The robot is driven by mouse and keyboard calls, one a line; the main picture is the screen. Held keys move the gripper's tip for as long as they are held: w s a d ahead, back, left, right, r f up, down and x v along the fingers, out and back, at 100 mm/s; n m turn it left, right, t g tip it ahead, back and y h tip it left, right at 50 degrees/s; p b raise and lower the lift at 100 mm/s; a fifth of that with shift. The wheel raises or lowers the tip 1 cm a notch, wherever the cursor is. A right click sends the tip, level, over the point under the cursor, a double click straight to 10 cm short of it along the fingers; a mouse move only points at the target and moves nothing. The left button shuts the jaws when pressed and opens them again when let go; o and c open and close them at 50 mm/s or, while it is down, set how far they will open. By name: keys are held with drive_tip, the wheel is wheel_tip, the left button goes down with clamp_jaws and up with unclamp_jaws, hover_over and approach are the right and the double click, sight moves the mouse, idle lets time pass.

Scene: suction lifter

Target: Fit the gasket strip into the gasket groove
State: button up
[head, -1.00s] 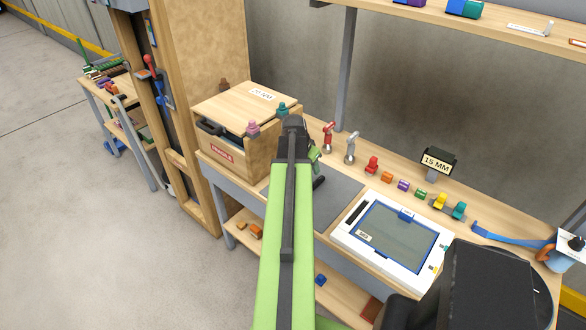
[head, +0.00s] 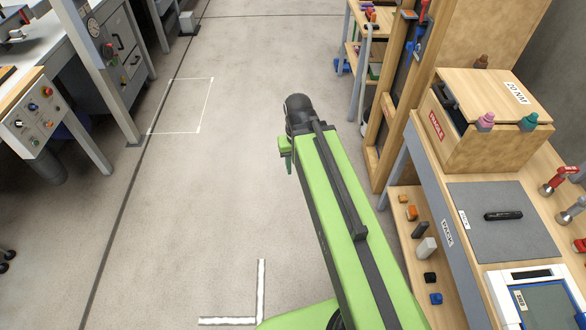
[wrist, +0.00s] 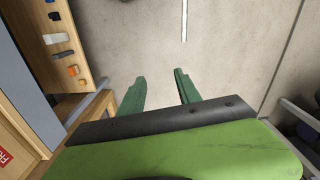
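My gripper (wrist: 159,84) is open in the wrist view, with its two green fingers apart and only grey floor between them. In the head view my gripper (head: 287,158) is over the open floor, left of the bench and apart from it. I cannot surely pick out the gasket strip or its groove. A short black bar (head: 503,215) lies on the grey mat (head: 470,235) on the bench; I cannot tell if it is the strip. A white panel with a blue frame (head: 507,322) is cut off at the lower right.
A wooden box (head: 460,140) stands on the bench behind the mat. The lower shelf (head: 405,260) holds several small blocks and also shows in the wrist view (wrist: 22,40). A control desk (head: 35,125) stands at the left. The floor (head: 225,180) between is clear.

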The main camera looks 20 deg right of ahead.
drive_tip(key=a, duration=0.1)
drive_tip(key=a+n, duration=0.1)
drive_tip(key=a, duration=0.1)
drive_tip(key=shift+s, duration=0.35)
drive_tip(key=shift+o, duration=0.6)
